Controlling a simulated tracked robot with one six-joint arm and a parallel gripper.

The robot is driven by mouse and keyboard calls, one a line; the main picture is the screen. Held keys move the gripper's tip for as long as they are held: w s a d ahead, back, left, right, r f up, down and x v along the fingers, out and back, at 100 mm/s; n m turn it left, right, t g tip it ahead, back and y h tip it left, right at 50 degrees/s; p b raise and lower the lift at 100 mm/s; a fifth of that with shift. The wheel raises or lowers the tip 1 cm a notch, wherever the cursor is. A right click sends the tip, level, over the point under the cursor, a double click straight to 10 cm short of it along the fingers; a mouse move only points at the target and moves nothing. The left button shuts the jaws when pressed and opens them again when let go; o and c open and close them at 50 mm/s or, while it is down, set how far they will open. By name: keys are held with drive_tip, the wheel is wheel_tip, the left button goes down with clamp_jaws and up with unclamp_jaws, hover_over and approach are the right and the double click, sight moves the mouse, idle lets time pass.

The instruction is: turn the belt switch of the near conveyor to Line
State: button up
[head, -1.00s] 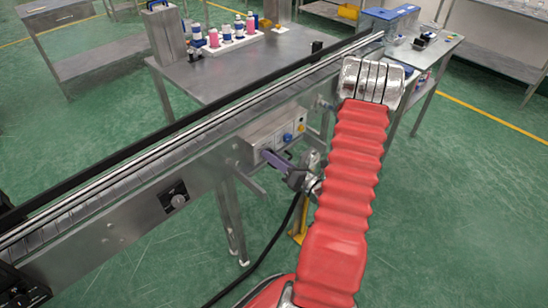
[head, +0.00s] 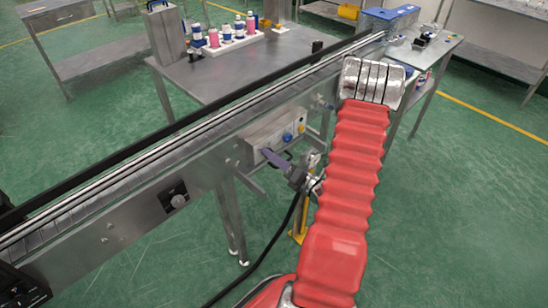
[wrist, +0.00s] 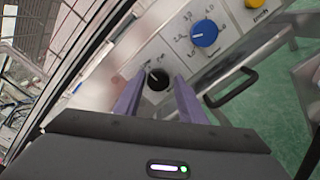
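The control box (head: 278,131) is mounted on the side of the near conveyor (head: 120,215). In the wrist view its pale panel (wrist: 172,48) carries a small black knob (wrist: 158,82), a blue dial (wrist: 204,33) with numbers around it and a yellow button (wrist: 254,4). I cannot read the lettering by the black knob. My gripper (wrist: 161,75) is open, its two purple fingers on either side of the black knob with a gap visible at each side. In the head view my gripper (head: 270,155) is at the box's lower front; the black knob is hidden there.
A black handle (wrist: 232,88) sticks out right of the fingers. Another knob on a black plate (head: 178,201) sits further left on the conveyor side. A table (head: 215,75) with several bottles stands behind the conveyor. A black cable (head: 283,228) hangs below the box.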

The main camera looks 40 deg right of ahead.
drive_tip(key=shift+o, duration=0.9)
drive_tip(key=shift+a, duration=0.1)
drive_tip(key=s, duration=1.3)
drive_tip(key=shift+s+d, duration=0.2)
drive_tip(key=shift+s, duration=0.2)
